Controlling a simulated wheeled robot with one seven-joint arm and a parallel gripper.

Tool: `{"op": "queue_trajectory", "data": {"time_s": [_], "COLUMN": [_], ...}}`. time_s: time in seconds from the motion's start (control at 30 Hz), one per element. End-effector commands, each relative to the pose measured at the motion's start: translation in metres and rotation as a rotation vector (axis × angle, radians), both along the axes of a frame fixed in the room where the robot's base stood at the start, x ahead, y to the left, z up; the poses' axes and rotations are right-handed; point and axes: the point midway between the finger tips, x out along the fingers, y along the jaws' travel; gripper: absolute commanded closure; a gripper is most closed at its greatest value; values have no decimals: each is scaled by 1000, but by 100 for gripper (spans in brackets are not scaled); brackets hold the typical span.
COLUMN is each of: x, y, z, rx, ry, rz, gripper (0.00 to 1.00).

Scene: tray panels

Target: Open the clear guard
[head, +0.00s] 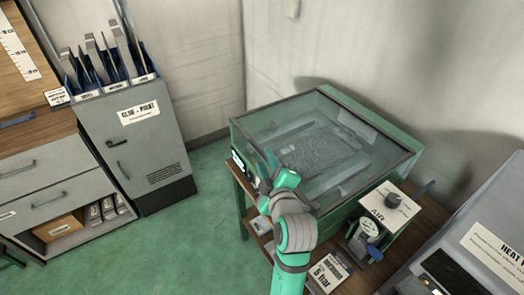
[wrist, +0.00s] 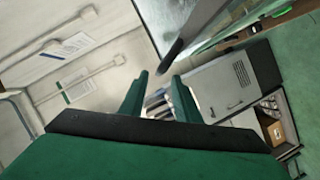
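The clear guard (head: 345,128) is a see-through panel with a dark frame on top of a green box-shaped machine (head: 372,190). It looks closed, lying flat over the grey textured bed inside. My gripper (head: 262,168) is at the guard's front left edge, partly hidden by my own wrist. In the wrist view my gripper (wrist: 161,76) has its two green fingers apart. The end of a dark bar (wrist: 190,35), apparently part of the guard's frame, shows between or just beyond the fingertips. I cannot tell whether they touch it.
A grey cabinet (head: 150,150) with files in its top stands at the left. A small box with a dark knob (head: 394,200) and a gauge unit (head: 368,230) sit right of my arm. A grey machine (head: 480,240) is at the right edge. Green floor is free at the left.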

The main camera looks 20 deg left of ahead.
Motion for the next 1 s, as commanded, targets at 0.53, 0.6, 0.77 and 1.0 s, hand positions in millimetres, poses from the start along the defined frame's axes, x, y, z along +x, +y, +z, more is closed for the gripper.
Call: {"op": "queue_trajectory", "data": {"time_s": [0.53,0.6,0.77,1.0], "x": [54,55,55,54], "y": [30,31,30,32], "z": [-13,-14,-14,-14], "rx": [2,1,2,2], "ry": [-1,-1,0,-1], "rz": [-6,-7,-8,-5], "gripper": [71,71,71,100]}}
